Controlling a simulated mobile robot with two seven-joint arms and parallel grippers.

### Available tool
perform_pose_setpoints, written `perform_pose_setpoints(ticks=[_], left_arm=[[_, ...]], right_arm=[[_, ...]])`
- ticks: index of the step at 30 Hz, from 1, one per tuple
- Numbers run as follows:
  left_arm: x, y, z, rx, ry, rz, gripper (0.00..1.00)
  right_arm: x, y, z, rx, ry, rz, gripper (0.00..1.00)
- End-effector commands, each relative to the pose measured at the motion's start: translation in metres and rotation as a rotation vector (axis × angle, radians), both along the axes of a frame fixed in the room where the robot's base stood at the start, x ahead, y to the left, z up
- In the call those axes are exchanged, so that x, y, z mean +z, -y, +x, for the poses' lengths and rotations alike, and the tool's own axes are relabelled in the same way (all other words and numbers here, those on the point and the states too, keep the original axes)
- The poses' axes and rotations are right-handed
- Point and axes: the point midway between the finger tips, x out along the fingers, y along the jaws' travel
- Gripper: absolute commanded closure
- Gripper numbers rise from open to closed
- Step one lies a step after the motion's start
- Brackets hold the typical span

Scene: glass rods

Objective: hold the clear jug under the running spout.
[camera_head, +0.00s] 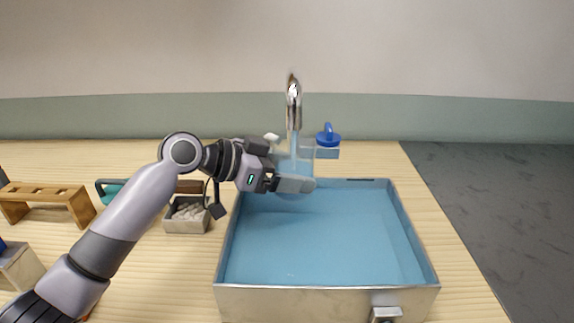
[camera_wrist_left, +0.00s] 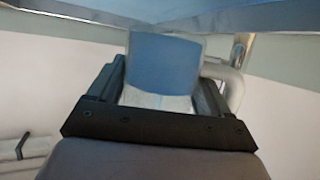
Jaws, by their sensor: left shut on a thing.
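My left gripper (camera_head: 303,182) reaches in from the left over the blue basin and is shut on the clear jug (camera_head: 286,165). The jug is see-through and faint, so its outline is hard to make out. It is directly below the chrome spout (camera_head: 294,92). A pale stream (camera_head: 294,144) runs down from the spout towards it. In the left wrist view the jug (camera_wrist_left: 165,65) sits between the two dark fingers, and part of it looks blue. My right gripper is not in view.
The basin (camera_head: 228,255) has a metal front wall and an empty blue floor. A blue knob (camera_head: 328,139) stands right of the spout. On the wooden counter at left are a wooden rack (camera_head: 45,193) and a small box of pale pieces (camera_head: 186,226).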

Motion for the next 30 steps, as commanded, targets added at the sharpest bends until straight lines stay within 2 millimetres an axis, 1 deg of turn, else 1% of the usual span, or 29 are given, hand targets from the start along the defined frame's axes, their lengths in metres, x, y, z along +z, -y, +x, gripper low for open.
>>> perform_pose_setpoints(ticks=[4,30], left_arm=[[0.003,0.000,-0.017,-0.003,0.001,-0.001,0.59],[0.003,0.000,-0.122,-0.001,0.000,0.000,0.59]], right_arm=[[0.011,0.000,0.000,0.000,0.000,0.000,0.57],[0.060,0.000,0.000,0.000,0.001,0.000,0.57]])
